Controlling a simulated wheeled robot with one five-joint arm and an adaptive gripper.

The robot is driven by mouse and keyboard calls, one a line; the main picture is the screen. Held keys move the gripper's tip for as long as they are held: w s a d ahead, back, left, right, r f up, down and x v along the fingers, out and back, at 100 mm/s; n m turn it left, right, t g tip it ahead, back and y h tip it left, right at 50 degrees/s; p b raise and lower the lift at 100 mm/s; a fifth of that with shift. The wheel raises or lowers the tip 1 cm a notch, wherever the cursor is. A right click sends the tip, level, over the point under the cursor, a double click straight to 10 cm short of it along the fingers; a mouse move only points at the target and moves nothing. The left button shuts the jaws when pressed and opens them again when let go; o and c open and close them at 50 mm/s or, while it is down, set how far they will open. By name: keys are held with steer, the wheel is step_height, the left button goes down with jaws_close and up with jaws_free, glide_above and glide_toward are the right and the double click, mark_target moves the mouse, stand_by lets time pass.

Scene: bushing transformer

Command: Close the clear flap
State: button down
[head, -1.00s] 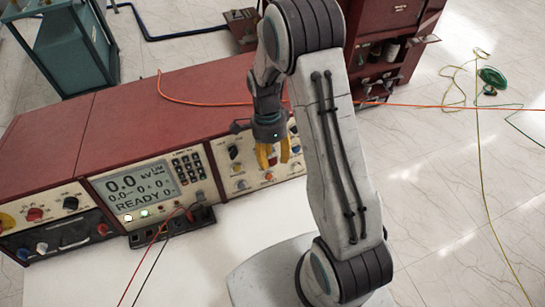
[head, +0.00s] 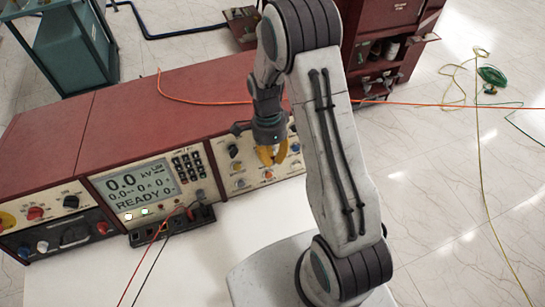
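My gripper (head: 272,160), with yellow fingers, hangs from my arm in front of the right-hand panel of the red test console (head: 160,110). Its fingers are drawn together at the tips, and I see nothing between them. The control panel (head: 255,165) behind it has several knobs and coloured buttons, partly hidden by the gripper. I cannot make out a clear flap for certain. It may be too small, see-through or behind my gripper.
The console's display (head: 138,187) reads READY. A dark terminal block (head: 172,224) with red and black leads sits below it. A red cabinet (head: 385,55) stands behind my arm, and an orange cable (head: 440,106) runs across. The floor at right is mostly open.

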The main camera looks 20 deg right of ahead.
stand_by(0.3)
steer(key=f+t+b, duration=0.1)
steer(key=b, duration=0.2)
steer(key=shift+s+f, duration=0.1)
steer(key=shift+s, duration=0.1)
steer(key=t+b, duration=0.1)
steer(key=b, duration=0.3)
steer(key=f+t+b, duration=0.1)
steer(key=t+b, duration=0.1)
steer(key=b, duration=0.2)
steer(key=shift+s+f+t, duration=0.2)
steer(key=shift+s+t, duration=0.1)
steer(key=shift+s, duration=0.1)
steer(key=shift+b, duration=0.3)
steer(key=shift+r, duration=0.1)
